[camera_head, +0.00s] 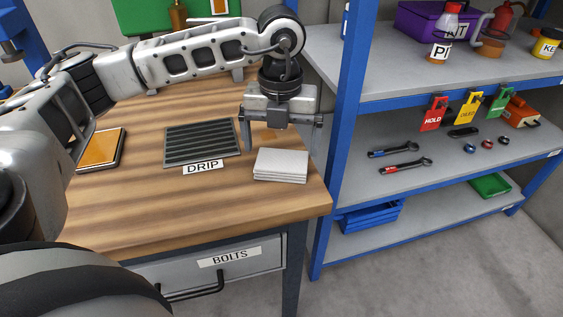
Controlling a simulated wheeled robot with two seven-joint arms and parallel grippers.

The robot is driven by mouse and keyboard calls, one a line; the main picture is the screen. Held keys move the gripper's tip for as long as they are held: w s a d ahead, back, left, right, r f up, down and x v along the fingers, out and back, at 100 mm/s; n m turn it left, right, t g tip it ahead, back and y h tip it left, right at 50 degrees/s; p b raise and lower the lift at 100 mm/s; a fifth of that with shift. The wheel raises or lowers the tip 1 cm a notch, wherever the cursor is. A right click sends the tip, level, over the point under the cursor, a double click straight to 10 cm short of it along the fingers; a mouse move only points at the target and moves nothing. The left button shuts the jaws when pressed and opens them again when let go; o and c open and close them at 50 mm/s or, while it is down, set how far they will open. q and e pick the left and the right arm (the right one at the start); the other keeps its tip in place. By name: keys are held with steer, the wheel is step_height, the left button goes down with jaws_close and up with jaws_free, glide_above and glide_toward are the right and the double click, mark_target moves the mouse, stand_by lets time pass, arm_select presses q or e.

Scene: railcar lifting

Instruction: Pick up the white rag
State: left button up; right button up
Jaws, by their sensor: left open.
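The white rag (281,166) is a folded, layered stack lying flat on the wooden workbench (150,205), close to its right front corner. My left gripper (281,147) points down just behind and above the rag. Its two fingers are spread wide, one to the left of the rag and one to the right, with nothing between them that I can see. Whether the fingertips touch the bench is hard to tell. My right gripper does not show.
A dark ribbed drip mat (202,142) with a DRIP label lies left of the rag. An orange-topped notebook (101,150) lies farther left. A blue-framed shelf (345,130) with tools stands close at the right. A BOLTS drawer (215,268) is under the bench.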

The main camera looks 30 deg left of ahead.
mark_target(282, 159)
arm_select(q)
step_height(282, 159, down, 4)
steer(key=shift+d+f, duration=0.1)
steer(key=c, duration=0.7)
